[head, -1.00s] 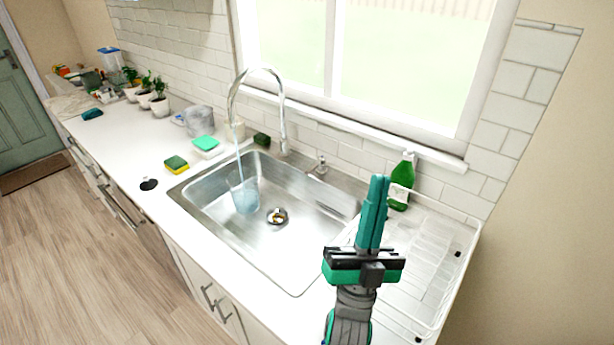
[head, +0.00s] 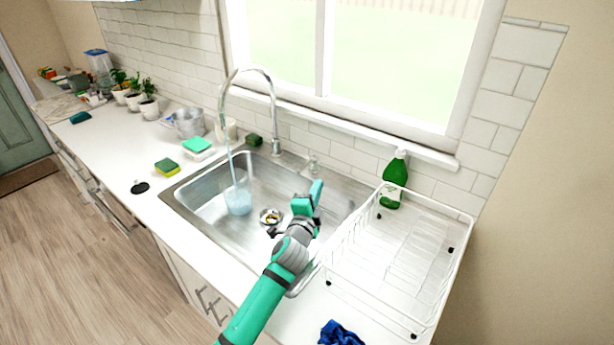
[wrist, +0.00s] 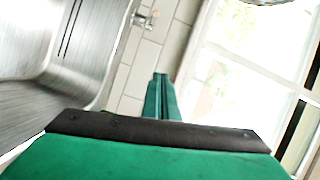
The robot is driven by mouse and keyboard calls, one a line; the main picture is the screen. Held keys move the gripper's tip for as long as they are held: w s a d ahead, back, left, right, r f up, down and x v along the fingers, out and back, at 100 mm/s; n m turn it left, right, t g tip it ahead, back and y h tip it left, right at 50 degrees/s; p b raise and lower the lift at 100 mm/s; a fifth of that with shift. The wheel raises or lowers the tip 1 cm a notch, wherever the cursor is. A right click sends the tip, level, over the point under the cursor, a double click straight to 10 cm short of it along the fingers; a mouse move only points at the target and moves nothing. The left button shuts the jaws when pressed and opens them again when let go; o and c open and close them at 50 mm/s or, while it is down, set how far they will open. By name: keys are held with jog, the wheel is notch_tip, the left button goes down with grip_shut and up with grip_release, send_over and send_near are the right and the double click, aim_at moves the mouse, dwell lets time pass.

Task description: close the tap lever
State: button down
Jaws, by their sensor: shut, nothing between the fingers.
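The tap lever (head: 313,164) is a small metal fitting on the sink's back rim, right of the tall curved tap (head: 276,120). It also shows in the wrist view (wrist: 143,20), above and left of my fingers. A stream of water (head: 231,160) falls from the spout into a clear container (head: 238,199) in the sink. My gripper (head: 318,187) is over the right part of the sink, in front of the lever and apart from it in the wrist view. Its fingers (wrist: 160,80) are shut and empty.
A white wire dish rack (head: 375,260) stands right of the sink, with a green bottle (head: 393,180) behind it. A blue cloth (head: 340,334) lies in front. Sponges (head: 167,167) and a metal bucket (head: 188,123) sit to the left. The window sill (head: 370,135) runs above.

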aim_at(299, 174)
jog(key=w+a+f, duration=0.3)
jog(key=w+f, duration=0.1)
jog(key=w, duration=0.7)
jog(key=shift+w+a+y, duration=0.2)
jog(key=shift+w+y, duration=0.1)
jog(key=shift+w, duration=0.05)
jog(key=shift+a, duration=0.1)
jog(key=shift+w+a, duration=0.2)
jog(key=shift+a, duration=0.35)
jog(key=shift+w+a, duration=0.2)
jog(key=shift+a, duration=0.3)
